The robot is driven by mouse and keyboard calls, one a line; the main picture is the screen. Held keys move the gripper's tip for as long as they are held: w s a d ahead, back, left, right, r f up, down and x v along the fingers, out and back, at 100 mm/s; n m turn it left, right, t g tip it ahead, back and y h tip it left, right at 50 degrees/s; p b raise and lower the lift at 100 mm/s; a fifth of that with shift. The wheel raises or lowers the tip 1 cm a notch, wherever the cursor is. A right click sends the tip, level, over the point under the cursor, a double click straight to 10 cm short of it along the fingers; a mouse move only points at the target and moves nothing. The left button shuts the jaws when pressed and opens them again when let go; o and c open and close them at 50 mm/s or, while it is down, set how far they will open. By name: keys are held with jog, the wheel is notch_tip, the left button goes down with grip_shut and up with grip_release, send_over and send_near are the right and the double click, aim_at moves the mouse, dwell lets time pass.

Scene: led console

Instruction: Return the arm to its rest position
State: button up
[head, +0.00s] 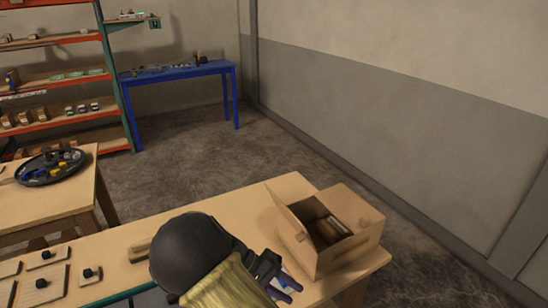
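My arm reaches in from the bottom of the head view, with a dark round joint and a yellowish link. My gripper (285,290) is low over the near wooden table (110,250), just left of and in front of the open cardboard box. Its blue fingertips look apart, with nothing visible between them. The arm hides part of the table and the gripper's near side.
The open cardboard box (345,255) stands at the table's right end with a brown item inside. Small black-knobbed panels (42,283) lie at the left. Behind are another table with a round dark tray (50,168), shelves (60,80) and a blue table (180,72).

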jog(key=s+d+r+m+t+y, duration=0.1)
jog(key=s+d+r+t+y, duration=0.1)
jog(key=d+y, duration=0.3)
jog(key=s+d+r+t+y, duration=0.3)
jog(key=s+d+r+y, duration=0.1)
jog(key=s+d+y, duration=0.1)
jog(key=shift+s+d+m+t+y, duration=0.15)
jog(key=shift+d+m+t+y, duration=0.25)
jog(key=shift+d, duration=0.75)
jog(key=shift+a, duration=0.1)
